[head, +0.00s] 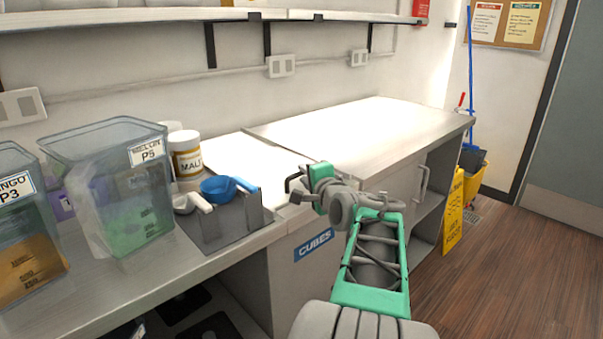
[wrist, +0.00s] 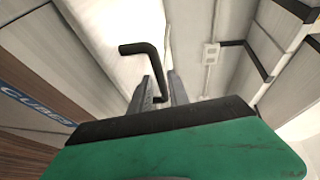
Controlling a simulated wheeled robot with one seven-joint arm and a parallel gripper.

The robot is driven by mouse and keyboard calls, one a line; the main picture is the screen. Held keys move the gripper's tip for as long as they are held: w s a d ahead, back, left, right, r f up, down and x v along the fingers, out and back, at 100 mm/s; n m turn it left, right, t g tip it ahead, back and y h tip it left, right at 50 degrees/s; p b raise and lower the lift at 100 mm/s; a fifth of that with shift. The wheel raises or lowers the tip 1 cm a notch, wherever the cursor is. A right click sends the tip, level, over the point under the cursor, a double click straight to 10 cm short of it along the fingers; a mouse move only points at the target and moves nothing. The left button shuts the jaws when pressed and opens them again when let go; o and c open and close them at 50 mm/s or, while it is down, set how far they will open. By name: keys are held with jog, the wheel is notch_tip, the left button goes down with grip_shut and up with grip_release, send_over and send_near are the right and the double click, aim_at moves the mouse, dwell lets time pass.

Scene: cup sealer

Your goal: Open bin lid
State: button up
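The bin is built into the counter, with a blue CUBES label (head: 313,243) on its front. Its lid appears to be the flat pale panel (head: 262,160) in the counter top, lying closed. A dark bent bar handle (wrist: 139,48) stands up from the pale surface in the wrist view. My gripper (head: 299,189) is at the panel's front right corner in the head view. In the wrist view, my gripper's two fingers (wrist: 161,80) stand close together on either side of the handle bar and look shut on it. The exact finger contact is hard to see.
Left of the lid are a grey tray (head: 236,226) with scoops, a MALT jar (head: 186,158) and clear tubs (head: 118,195). A raised white counter (head: 370,135) lies behind and to the right. A shelf (head: 180,16) runs above. A yellow floor sign (head: 453,212) stands right.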

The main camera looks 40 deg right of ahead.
jog(key=shift+x, duration=1)
grip_shut()
dwell(0.7)
